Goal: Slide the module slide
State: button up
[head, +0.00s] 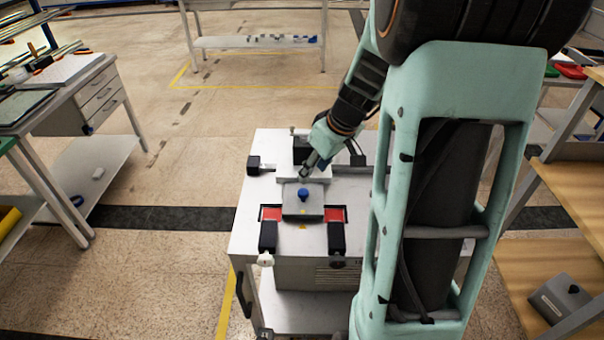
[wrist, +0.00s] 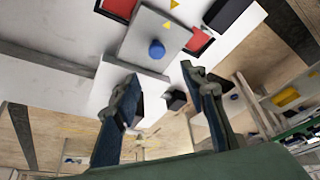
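The module slide, a grey plate (head: 302,202) with a blue knob (head: 304,194), lies on the white-topped cart between two red pads. In the wrist view the plate (wrist: 140,30) and its blue knob (wrist: 156,49) show upside down near the top, with yellow triangle marks beside it. My gripper (head: 304,175) is just behind the knob in the head view. In the wrist view my gripper (wrist: 160,75) has its two fingers spread apart with nothing between them. The fingertips appear short of the knob, not touching it.
The cart (head: 250,215) carries black clamps (head: 268,236) at the front and a black block (head: 255,166) at the left. A drawer bench (head: 105,85) stands at the left, and a wooden shelf (head: 560,190) at the right. Open floor lies left of the cart.

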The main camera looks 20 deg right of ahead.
aim_at(304, 191)
jog(key=x, duration=1.1)
jog(key=shift+s+d+f, duration=0.1)
jog(key=shift+d+f, duration=0.05)
jog(key=shift+d, duration=0.2)
jog(key=shift+c, duration=0.2)
grip_shut()
